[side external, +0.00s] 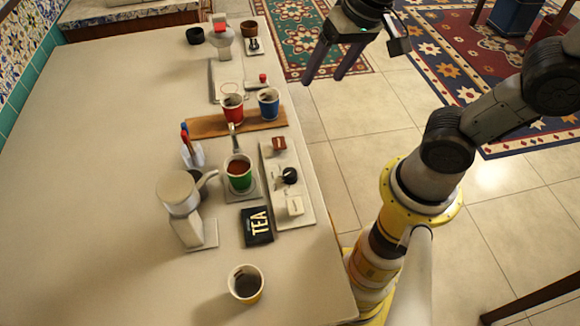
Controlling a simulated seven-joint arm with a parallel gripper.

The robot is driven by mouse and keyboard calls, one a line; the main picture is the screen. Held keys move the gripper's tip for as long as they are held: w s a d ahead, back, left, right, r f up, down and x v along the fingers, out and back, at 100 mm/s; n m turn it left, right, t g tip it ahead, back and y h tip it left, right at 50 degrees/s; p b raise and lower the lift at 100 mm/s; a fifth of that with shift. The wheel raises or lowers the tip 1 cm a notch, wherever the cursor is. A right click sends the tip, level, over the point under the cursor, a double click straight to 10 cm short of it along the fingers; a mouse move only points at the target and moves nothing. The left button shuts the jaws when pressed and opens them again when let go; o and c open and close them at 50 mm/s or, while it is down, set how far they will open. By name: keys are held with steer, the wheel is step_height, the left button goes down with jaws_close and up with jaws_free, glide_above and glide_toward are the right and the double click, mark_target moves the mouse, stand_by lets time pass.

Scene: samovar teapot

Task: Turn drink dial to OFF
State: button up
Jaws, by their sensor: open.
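A black round dial (290,176) sits in the middle of a pale panel (284,223) near the table's right edge. A small brown block (279,143) is above it on the panel and a small cream block (295,206) is below it. Which way the dial points is too small to tell. My gripper (324,80) is open and empty, with its dark fingers pointing down. It appears beyond the table's right edge in the picture, above and to the right of the panel, well apart from the dial.
Left of the panel, a green cup (239,175) stands by a pale pot (178,195) and a black TEA box (257,225). A red cup (232,106) and blue cup (268,101) are on a wooden board (205,127). A yellow cup (246,285) stands in front. The table's left side is clear.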

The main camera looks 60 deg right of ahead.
mark_target(290, 172)
steer(key=w+a+f+g, duration=0.35)
steer(key=a+f, duration=0.35)
steer(key=f, duration=0.3)
steer(key=shift+g, duration=0.25)
step_height(290, 172, down, 13)
steer(key=shift+d+f, duration=0.15)
steer(key=shift+c, duration=0.2)
jaws_close()
